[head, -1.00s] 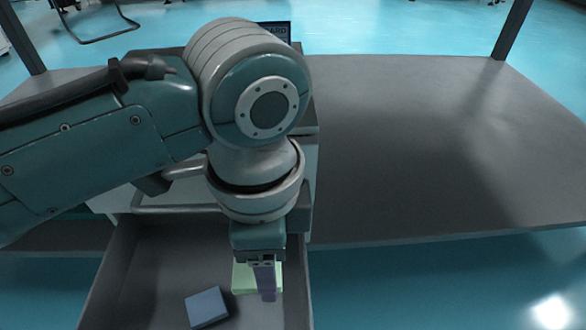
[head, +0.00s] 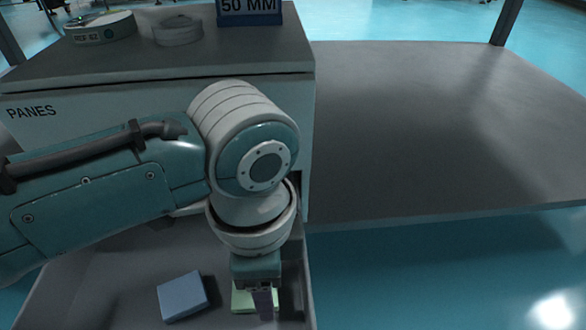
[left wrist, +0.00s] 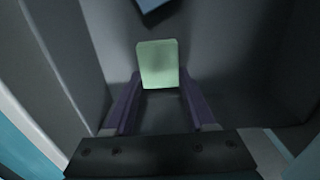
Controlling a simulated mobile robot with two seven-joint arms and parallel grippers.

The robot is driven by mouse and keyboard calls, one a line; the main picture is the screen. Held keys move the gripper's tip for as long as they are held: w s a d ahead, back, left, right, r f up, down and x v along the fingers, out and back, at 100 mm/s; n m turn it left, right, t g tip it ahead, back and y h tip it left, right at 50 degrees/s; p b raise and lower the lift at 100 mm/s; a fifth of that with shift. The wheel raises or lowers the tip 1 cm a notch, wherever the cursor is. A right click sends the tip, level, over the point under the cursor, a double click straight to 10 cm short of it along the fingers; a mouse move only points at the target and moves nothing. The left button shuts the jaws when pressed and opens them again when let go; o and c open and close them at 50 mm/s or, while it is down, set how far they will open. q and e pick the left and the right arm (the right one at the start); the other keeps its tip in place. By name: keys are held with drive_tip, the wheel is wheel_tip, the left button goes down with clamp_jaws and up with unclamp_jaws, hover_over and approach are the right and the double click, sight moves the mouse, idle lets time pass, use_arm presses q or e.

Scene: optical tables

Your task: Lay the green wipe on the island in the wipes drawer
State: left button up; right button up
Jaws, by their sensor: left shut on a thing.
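The green wipe (head: 242,300) is a pale green flat block, held in my left gripper (head: 262,304), which is shut on it. In the left wrist view the green wipe (left wrist: 158,64) shows between the two purple fingers (left wrist: 160,108). Gripper and wipe are inside the open drawer (head: 110,262), near its right wall. I cannot tell whether the wipe touches the drawer floor. A blue wipe (head: 183,296) lies on the drawer floor to the left, apart from the green one; its edge also shows in the left wrist view (left wrist: 152,4). My right gripper is out of view.
The drawer belongs to a grey cabinet (head: 110,95) marked PANES. Round items (head: 178,31) and a 50 MM sign (head: 250,10) are on its top. A bare dark tabletop (head: 420,130) stretches to the right. My left arm hides part of the drawer.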

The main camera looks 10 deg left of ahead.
use_arm(q)
drive_tip(key=shift+f, duration=0.1)
drive_tip(key=o, duration=1.3)
wheel_tip(320, 180, up, 12)
drive_tip(key=s+d+n+h+p, duration=0.1)
drive_tip(key=s+d+p, duration=0.15)
drive_tip(key=p, duration=0.65)
drive_tip(key=s+a+r+n+t, duration=0.1)
drive_tip(key=s+a+n, duration=0.2)
drive_tip(key=a+n, duration=0.1)
drive_tip(key=s+a+r+n+t, duration=0.1)
drive_tip(key=s+a+r+n, duration=0.1)
drive_tip(key=s+a+n, duration=0.1)
drive_tip(key=s+a+r+n+t, duration=0.1)
drive_tip(key=s+a+n, duration=0.2)
drive_tip(key=a, duration=0.3)
drive_tip(key=shift+s+a+r+n+t+y, duration=0.2)
drive_tip(key=shift+s+r+n+t+y, duration=0.15)
drive_tip(key=shift+n, duration=0.55)
drive_tip(key=shift+w, duration=0.1)
